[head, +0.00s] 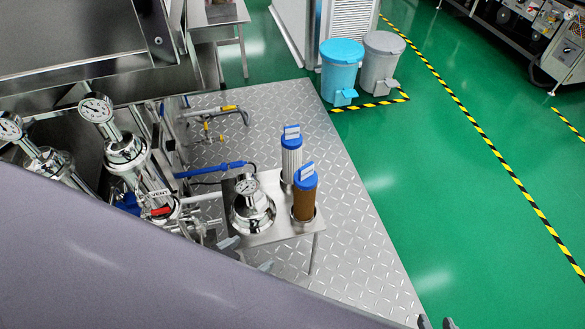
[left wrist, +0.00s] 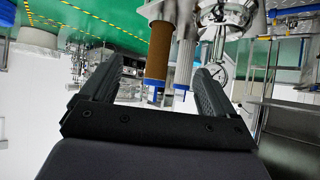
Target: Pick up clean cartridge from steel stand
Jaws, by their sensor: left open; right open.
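The clean cartridge (head: 291,158), white and pleated with a blue cap, stands upright at the back of the small steel stand (head: 284,229). A brown cartridge (head: 305,203) with a blue cap stands in front of it. My left gripper (head: 247,255) is open and empty, low at the stand's near left side, mostly hidden by my arm. In the left wrist view, which is upside down, the brown cartridge (left wrist: 160,48) and the white one (left wrist: 186,50) appear between the open fingers, beyond them. My right gripper (head: 437,323) is open at the bottom edge, far from the stand.
A steel housing with a gauge (head: 252,215) stands on the stand left of the cartridges. Gauged filter housings (head: 127,152), pipes and a blue handle (head: 215,170) crowd the left. The metal plate floor (head: 350,225) right of the stand is clear. Bins (head: 341,66) stand behind.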

